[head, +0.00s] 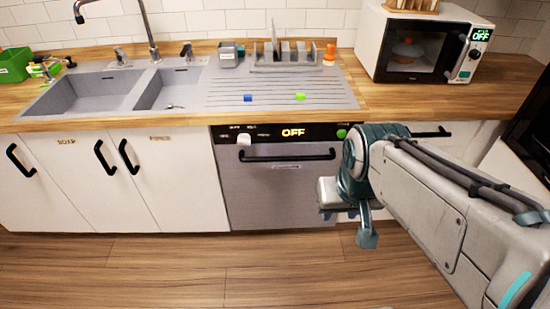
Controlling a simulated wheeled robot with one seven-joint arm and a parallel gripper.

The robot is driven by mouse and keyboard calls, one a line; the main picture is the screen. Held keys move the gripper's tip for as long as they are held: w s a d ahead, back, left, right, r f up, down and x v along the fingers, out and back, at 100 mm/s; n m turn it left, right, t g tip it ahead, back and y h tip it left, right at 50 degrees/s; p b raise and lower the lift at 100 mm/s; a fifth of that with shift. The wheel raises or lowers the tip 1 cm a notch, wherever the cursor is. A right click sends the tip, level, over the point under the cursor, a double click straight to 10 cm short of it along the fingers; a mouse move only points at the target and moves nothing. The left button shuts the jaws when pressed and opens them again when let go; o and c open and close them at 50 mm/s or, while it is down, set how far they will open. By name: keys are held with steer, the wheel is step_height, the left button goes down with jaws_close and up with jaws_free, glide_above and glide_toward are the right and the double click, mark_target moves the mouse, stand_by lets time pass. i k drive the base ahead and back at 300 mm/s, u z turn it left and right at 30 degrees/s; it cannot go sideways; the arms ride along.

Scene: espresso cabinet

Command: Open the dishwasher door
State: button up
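The dishwasher (262,196) is a grey steel front under the counter, between white cabinets. Its door is shut and upright. A black bar handle (287,156) runs across the top of the door. The black control panel (270,133) above it shows a lit "OFF". A white knob (244,140) and a green button (341,133) are on the panel. My gripper (340,212) is in front of the door's right edge, lower than the handle and apart from it. My own wrist and arm partly hide its fingers, so their opening is unclear.
A microwave (420,45) stands at right. The wooden floor (200,265) before the dishwasher looks clear.

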mark_target(270, 183)
steer(key=z, duration=0.3)
steer(key=k, duration=0.4)
steer(key=z, duration=1.15)
steer(key=i, duration=0.65)
steer(key=u, duration=1)
steer(key=i, duration=0.4)
steer(key=u, duration=0.45)
